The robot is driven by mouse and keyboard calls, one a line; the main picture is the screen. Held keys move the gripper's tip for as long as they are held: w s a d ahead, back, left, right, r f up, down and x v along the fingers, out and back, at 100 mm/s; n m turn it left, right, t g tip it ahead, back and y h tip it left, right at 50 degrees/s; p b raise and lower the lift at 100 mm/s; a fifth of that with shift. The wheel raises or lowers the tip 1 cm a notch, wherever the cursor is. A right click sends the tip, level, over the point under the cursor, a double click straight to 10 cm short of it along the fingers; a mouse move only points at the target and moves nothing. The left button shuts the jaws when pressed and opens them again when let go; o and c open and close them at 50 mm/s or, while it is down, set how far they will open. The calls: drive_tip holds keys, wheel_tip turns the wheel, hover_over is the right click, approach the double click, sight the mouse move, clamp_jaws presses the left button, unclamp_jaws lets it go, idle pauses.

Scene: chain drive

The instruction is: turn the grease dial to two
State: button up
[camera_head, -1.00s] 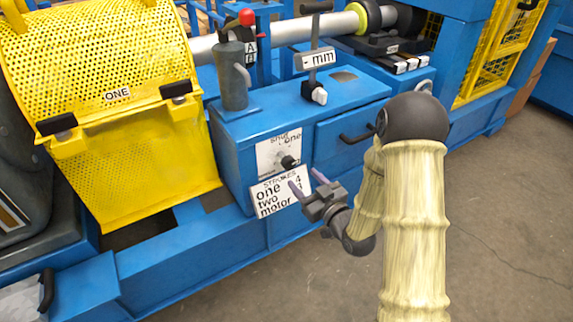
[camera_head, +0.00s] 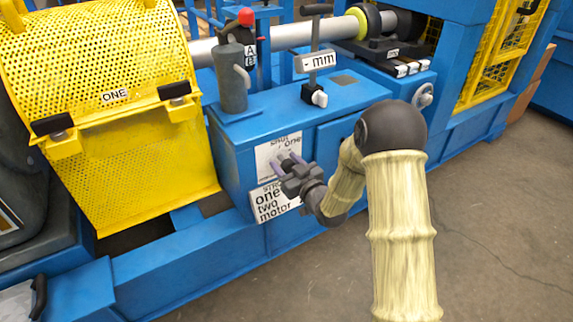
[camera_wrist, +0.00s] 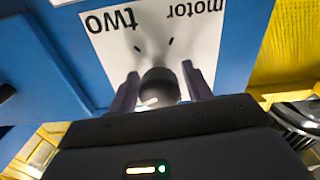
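The grease dial (camera_wrist: 160,84) is a dark round knob on a white plate (camera_wrist: 105,55). In the wrist view the plate is upside down, with "two" at upper left and "motor" at upper right. A pale mark shows on the knob's lower left side; its exact pointing is unclear. My gripper (camera_wrist: 160,92) is open, with one finger on each side of the knob; I cannot tell whether they touch it. In the head view my gripper (camera_head: 287,163) is in front of the plate (camera_head: 268,150) and hides most of the dial. "Shut" and "one" show there, partly blurred.
A strokes label plate (camera_head: 270,203) is just below the dial plate. A grey cylinder with a handle (camera_head: 232,80) and a lever with a "- mm" sign (camera_head: 315,61) stand on the blue box above. A yellow perforated guard (camera_head: 110,70) is at the left.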

drive_tip(key=c, duration=0.7)
drive_tip(key=shift+c, duration=0.2)
drive_tip(key=shift+m+p, duration=0.3)
drive_tip(key=shift+m, duration=0.2)
drive_tip(key=m+p, duration=0.1)
drive_tip(key=m, duration=0.1)
drive_tip(key=shift+m+p, duration=0.3)
drive_tip(key=shift+p, duration=0.05)
drive_tip(key=m+p, duration=0.2)
drive_tip(key=m, duration=0.2)
drive_tip(key=shift+d+r+p, duration=0.1)
drive_tip(key=shift+p, duration=0.3)
drive_tip(key=m+p, duration=0.2)
drive_tip(key=m, duration=0.2)
drive_tip(key=shift+f+m+p, duration=0.2)
drive_tip(key=shift+m+p, duration=0.55)
drive_tip(key=shift+m, duration=0.35)
